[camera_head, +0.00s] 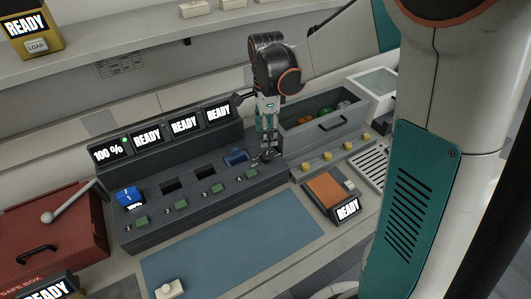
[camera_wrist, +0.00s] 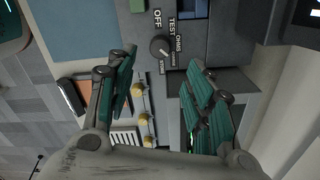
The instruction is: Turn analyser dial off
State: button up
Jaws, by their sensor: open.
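The analyser dial (camera_wrist: 160,47) is a small dark round knob on a grey panel in the wrist view. I cannot tell which label the knob points to. My gripper (camera_wrist: 158,70) is open, its teal-padded fingers on either side of the dial's line of view, with nothing between them. In the head view my gripper (camera_head: 268,150) points down over the right end of the dark charger console (camera_head: 190,215), and it largely hides the dial there.
Screens (camera_head: 184,125) along the console back read 100 % and READY. An open drawer (camera_head: 325,125) of coloured items lies right, near an orange-topped unit (camera_head: 326,190).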

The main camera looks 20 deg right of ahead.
aim_at(266, 155)
notch_tip(266, 155, down, 10)
jog(key=b, duration=0.2)
jog(key=shift+r+b, duration=0.15)
jog(key=shift+b, duration=0.25)
jog(key=c, duration=1.1)
